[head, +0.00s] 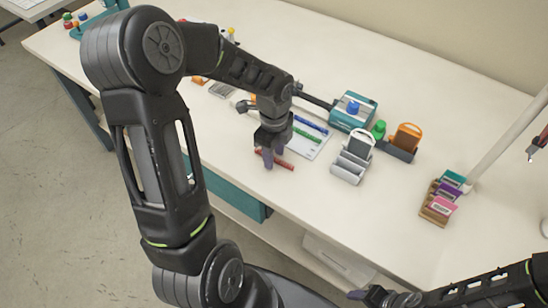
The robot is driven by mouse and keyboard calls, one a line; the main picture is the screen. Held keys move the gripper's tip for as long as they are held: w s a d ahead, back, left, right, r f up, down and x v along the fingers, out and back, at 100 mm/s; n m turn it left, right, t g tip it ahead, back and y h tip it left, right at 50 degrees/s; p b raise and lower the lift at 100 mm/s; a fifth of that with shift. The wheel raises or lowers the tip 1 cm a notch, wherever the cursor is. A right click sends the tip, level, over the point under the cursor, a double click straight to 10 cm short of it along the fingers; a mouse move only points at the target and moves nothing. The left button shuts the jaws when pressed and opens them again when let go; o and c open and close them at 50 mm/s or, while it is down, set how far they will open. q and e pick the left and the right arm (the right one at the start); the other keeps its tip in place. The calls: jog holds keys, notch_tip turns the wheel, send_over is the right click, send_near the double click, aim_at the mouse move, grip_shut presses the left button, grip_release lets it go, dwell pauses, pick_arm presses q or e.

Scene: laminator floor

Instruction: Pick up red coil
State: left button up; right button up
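The red coil (287,164) is a thin red rod near the front edge of the white table. My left gripper (273,159) points down right at it, its purplish fingers on either side of the coil and hiding its middle part. Whether the fingers touch or squeeze the coil, I cannot tell. A blue coil (311,124) and a green coil (306,135) lie on a white sheet or tray just behind. My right gripper (382,297) is low at the bottom edge, partly cut off, and its opening is unclear.
A teal machine (352,113) stands behind the coils. A grey stepped holder (351,160), a green bottle (379,130) and an orange-topped piece (406,138) stand to the right. A wooden card rack (438,205) is farther right. The table front between is clear.

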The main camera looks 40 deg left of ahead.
dwell(0.3)
pick_arm(q)
grip_shut()
dwell(0.3)
